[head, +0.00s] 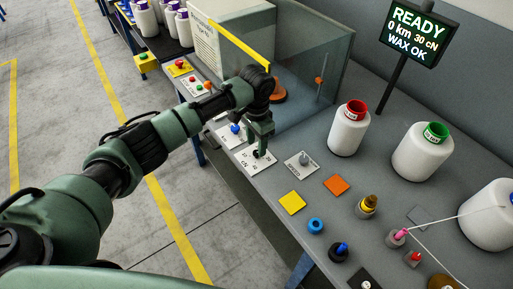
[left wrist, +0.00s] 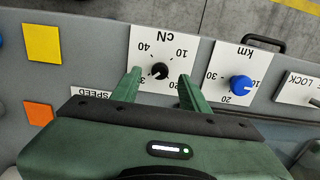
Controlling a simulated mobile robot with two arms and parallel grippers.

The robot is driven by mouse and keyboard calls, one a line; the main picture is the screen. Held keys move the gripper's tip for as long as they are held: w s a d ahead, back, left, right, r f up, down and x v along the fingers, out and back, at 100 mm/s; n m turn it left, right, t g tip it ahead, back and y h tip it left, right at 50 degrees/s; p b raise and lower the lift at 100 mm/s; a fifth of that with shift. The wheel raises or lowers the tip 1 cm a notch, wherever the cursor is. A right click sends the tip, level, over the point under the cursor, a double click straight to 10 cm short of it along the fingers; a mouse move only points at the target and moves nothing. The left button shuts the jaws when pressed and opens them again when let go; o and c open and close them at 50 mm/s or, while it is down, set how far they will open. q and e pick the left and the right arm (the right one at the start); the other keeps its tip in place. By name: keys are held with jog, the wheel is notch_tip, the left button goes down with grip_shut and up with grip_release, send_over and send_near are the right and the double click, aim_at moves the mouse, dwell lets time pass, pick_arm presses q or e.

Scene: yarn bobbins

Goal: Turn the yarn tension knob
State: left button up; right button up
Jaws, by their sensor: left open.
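The yarn tension knob is a small black knob (left wrist: 159,71) on a white plate marked cN (left wrist: 165,45), with numbers around it. My left gripper (left wrist: 160,76) is open, with one green finger on each side of the knob and visible gaps between. In the head view, my left gripper (head: 260,146) points down over the cN plate (head: 249,165) and mostly hides the knob. I cannot clearly tell where the knob's pointer stands. A sign (head: 420,30) reads READY, 0 km, 30 cN, WAX OK. My right gripper is not in view.
A blue km knob (left wrist: 240,85) sits beside the cN plate. A grey knob on a SPEED plate (head: 302,161) is on the other side. Yellow (head: 292,202) and orange (head: 336,185) squares lie nearby. White bobbins (head: 349,130) stand farther back; a clear guard (head: 310,65) rises behind.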

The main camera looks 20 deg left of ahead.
pick_arm(q)
notch_tip(320, 180, up, 5)
jog(key=shift+r+b, duration=0.1)
jog(key=shift+b, duration=0.2)
dwell(0.4)
